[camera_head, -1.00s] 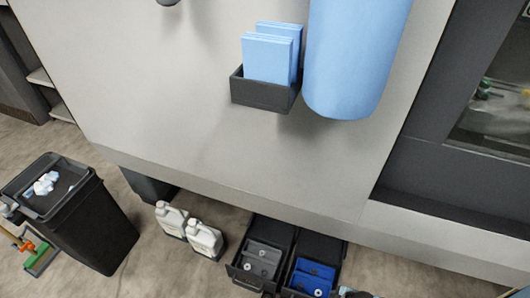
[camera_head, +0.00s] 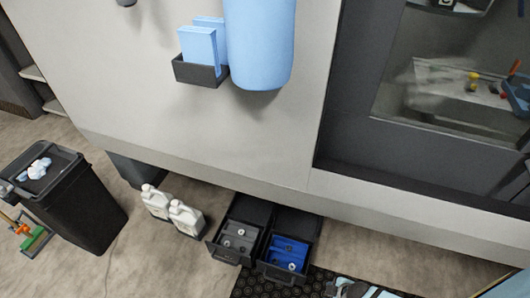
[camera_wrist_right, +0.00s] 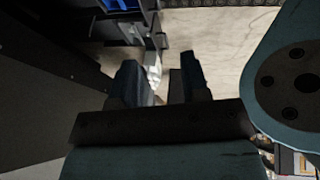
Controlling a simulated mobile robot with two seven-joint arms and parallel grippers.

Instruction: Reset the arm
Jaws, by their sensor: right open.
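My right gripper (camera_wrist_right: 160,78) shows in the right wrist view with its two dark fingers apart. A pale floor and a small white shape, too unclear to name, show beyond the gap, and nothing is seen gripped. A rounded teal part of my own body fills the right side of that view. In the head view, a light blue and grey piece at the bottom edge is cut off, and I cannot tell which part it is. My left gripper is not seen.
Two open drawers, one with a grey insert (camera_head: 238,237) and one with a blue insert (camera_head: 289,253), stick out low under the booth wall (camera_head: 130,90). White jugs (camera_head: 186,217) and a black bin (camera_head: 85,205) stand left. A holder (camera_head: 200,73) hangs on the wall.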

